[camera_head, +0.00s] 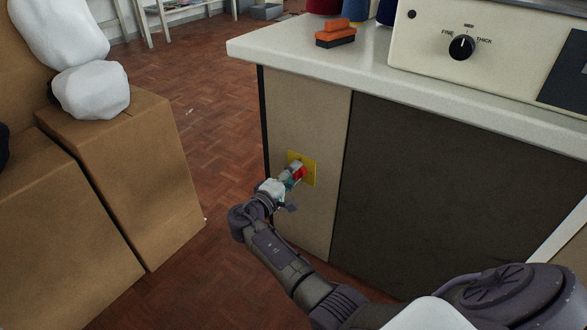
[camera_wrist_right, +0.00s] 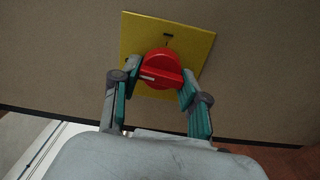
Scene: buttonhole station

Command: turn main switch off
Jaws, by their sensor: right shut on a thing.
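The main switch is a red rotary knob (camera_head: 300,171) on a yellow plate (camera_head: 308,164), set in the beige side panel of the bench. In the right wrist view the red knob (camera_wrist_right: 160,70) sits in front of the yellow plate (camera_wrist_right: 190,40), and a white mark on its grip bar points left. A small dark mark shows on the plate above the knob. My right gripper (camera_head: 294,173) is at the knob, with its fingers (camera_wrist_right: 157,82) on both sides, shut on it. My left gripper is in neither view.
The bench top (camera_head: 370,62) carries a cream machine (camera_head: 490,60) with a black dial, an orange and black brush (camera_head: 336,34) and thread spools. Cardboard boxes (camera_head: 130,170) with white bags stand at left. Wooden floor (camera_head: 215,120) is free between boxes and bench.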

